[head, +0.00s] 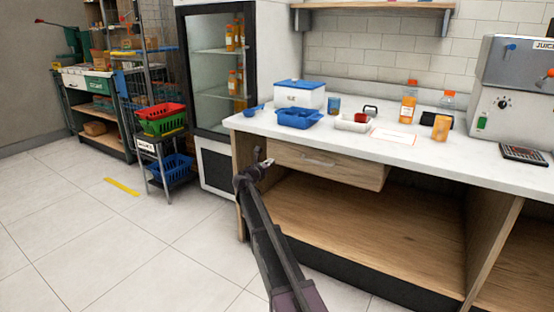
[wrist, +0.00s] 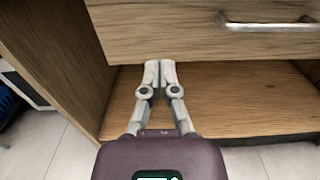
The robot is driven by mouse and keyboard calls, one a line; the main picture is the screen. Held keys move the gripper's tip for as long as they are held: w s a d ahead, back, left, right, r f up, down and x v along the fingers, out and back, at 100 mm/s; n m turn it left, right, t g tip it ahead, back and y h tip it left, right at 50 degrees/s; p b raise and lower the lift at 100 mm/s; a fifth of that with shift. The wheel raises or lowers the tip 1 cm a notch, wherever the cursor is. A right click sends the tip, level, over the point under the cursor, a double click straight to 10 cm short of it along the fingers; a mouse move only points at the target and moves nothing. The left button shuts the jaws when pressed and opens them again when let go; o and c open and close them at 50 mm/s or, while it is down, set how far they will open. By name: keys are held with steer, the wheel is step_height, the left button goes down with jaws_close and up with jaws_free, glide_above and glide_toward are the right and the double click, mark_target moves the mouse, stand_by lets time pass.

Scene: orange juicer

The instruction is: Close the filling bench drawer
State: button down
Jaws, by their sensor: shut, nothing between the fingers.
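The filling bench drawer (head: 345,170) is wooden and hangs under the white worktop. It stands partly pulled out, with its right side showing in the head view. My gripper (head: 265,163) is at the left end of the drawer front, shut and empty. In the wrist view the drawer front (wrist: 190,42) fills the top, with its metal bar handle (wrist: 268,22) at upper right. My gripper's fingertips (wrist: 160,66) are together near the drawer's lower edge, left of the handle. I cannot tell whether they touch the drawer.
The open wooden shelf (head: 370,225) below the drawer is empty. On the worktop (head: 450,165) are a blue tray (head: 298,118), a blue-lidded box (head: 300,95) and orange bottles (head: 408,103). A glass-door fridge (head: 213,70) stands left.

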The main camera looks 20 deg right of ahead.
steer(key=shift+v, duration=1.3)
